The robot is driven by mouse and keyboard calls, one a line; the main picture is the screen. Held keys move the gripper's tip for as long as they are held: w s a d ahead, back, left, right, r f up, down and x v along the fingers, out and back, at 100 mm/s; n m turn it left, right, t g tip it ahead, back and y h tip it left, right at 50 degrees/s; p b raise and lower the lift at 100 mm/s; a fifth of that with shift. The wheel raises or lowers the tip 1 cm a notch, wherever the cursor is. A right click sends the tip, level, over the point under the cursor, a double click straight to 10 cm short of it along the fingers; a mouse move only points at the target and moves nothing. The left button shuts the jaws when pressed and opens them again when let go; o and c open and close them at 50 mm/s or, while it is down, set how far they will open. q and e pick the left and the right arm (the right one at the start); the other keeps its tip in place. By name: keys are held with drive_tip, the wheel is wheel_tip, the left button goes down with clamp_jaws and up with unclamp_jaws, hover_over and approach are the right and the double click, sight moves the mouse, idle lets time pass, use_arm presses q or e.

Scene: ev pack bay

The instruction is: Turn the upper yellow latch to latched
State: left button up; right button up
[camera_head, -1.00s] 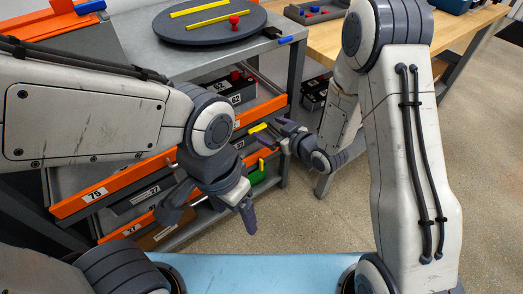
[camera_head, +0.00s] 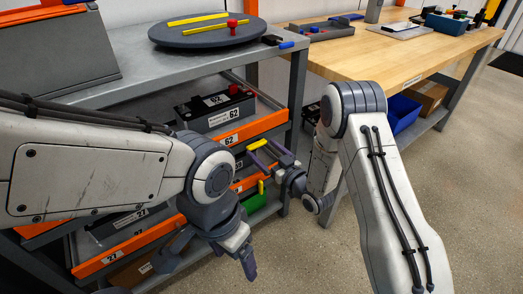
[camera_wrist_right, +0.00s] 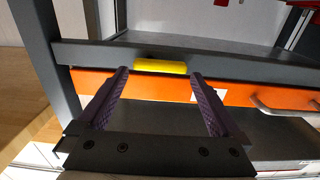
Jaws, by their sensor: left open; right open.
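The upper yellow latch (camera_head: 257,144) lies roughly level on the rack's front, by the orange drawer edge. In the right wrist view, the yellow latch (camera_wrist_right: 161,66) is a horizontal bar on the dark rail, above an orange front. My right gripper (camera_head: 258,160) is open, facing the latch. In its wrist view, the open right gripper (camera_wrist_right: 160,76) has one fingertip beyond each end of the bar; contact cannot be told. A lower yellow latch (camera_head: 261,187) stands upright below. My left gripper (camera_head: 208,262) is open and empty, pointing down in front of the rack.
The rack holds orange-fronted drawers (camera_head: 110,258) and a black battery module (camera_head: 215,108) marked 62. A round grey turntable (camera_head: 200,37) with yellow bars sits on top. A wooden workbench (camera_head: 390,55) stands to the right. The floor (camera_head: 310,260) in front is clear.

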drive_tip(key=shift+x, duration=0.95)
drive_tip(key=c, duration=1)
drive_tip(key=shift+m, duration=0.3)
drive_tip(key=m+p, duration=0.1)
drive_tip(key=m, duration=0.2)
drive_tip(key=shift+d+r+m+p, duration=0.1)
drive_tip(key=shift+r+m+p, duration=0.2)
drive_tip(key=shift+p, duration=0.1)
drive_tip(key=m+p, duration=0.1)
drive_tip(key=m, duration=0.1)
drive_tip(key=m+p, duration=0.1)
drive_tip(key=m, duration=0.2)
drive_tip(key=shift+w+d+r, duration=0.2)
drive_tip(key=shift+w, duration=0.05)
drive_tip(key=m, duration=0.2)
drive_tip(key=m+p, duration=0.1)
drive_tip(key=m, duration=0.1)
drive_tip(key=shift+w+d+p, duration=0.1)
drive_tip(key=shift+d+p, duration=0.1)
drive_tip(key=shift+p, duration=0.1)
drive_tip(key=shift+w+d+f+m+p, duration=0.15)
drive_tip(key=shift+m+p, duration=0.2)
drive_tip(key=shift+m, duration=0.8)
drive_tip(key=shift+d+r+m+p, duration=0.1)
drive_tip(key=shift+m+p, duration=0.25)
drive_tip(key=shift+m, duration=0.8)
